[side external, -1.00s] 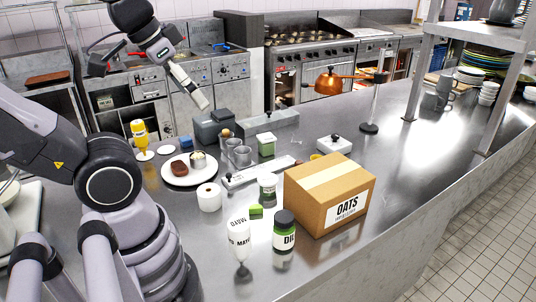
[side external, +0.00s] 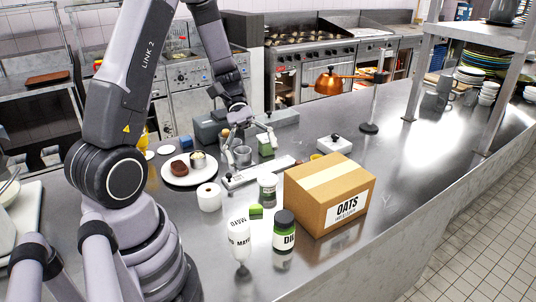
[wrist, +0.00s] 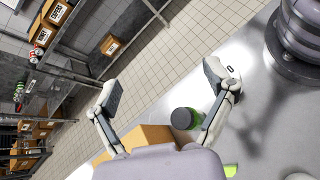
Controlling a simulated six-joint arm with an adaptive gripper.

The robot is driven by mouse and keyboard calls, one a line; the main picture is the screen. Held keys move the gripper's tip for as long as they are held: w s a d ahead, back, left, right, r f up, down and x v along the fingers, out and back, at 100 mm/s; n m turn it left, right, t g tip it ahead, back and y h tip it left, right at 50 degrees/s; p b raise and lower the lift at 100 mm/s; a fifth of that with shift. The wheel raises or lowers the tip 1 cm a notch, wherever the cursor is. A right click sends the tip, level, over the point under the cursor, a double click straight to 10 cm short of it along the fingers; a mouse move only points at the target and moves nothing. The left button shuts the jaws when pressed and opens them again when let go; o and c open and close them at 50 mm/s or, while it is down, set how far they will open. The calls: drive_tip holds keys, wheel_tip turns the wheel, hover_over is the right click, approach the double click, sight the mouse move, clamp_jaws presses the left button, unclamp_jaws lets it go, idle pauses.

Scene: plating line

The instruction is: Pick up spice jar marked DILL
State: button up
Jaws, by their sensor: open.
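The spice jar (side external: 284,237) stands upright at the front of the steel counter in the side view. It has a dark lid, green contents and a white label, of which "DIL" shows. My gripper (side external: 250,148) is open and empty, above the middle of the counter, behind the jar and to its left. In the wrist view my open gripper (wrist: 165,85) has its fingers spread wide. The jar's dark lid and green side (wrist: 187,119) show there by the right finger, below it and apart in depth as far as I can tell.
A cardboard OATS box (side external: 312,203) stands right of the jar. A white mayo bottle (side external: 238,242) and a small green block (side external: 256,211) are to its left. Another small jar (side external: 268,187) and a white roll (side external: 209,198) stand behind. The counter's front right is clear.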

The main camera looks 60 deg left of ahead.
drive_tip(key=w+a+f+n+t+h, duration=0.2)
drive_tip(key=f+n+t+h, duration=0.15)
drive_tip(key=f+n, duration=0.2)
drive_tip(key=w+a+f+n+t+h, duration=0.2)
drive_tip(key=a+f+n+t, duration=0.1)
drive_tip(key=f+n+t, duration=0.25)
approach(276, 214)
drive_tip(key=shift+g, duration=0.3)
drive_tip(key=w+d, duration=0.1)
drive_tip(key=d, duration=0.1)
drive_tip(key=w+d+f, duration=0.1)
drive_tip(key=shift+w+d, duration=0.2)
drive_tip(key=shift+d, duration=0.2)
drive_tip(key=shift+w+d+r, duration=0.2)
drive_tip(key=shift+d, duration=0.35)
drive_tip(key=shift+x, duration=3.15)
drive_tip(key=c, duration=1.3)
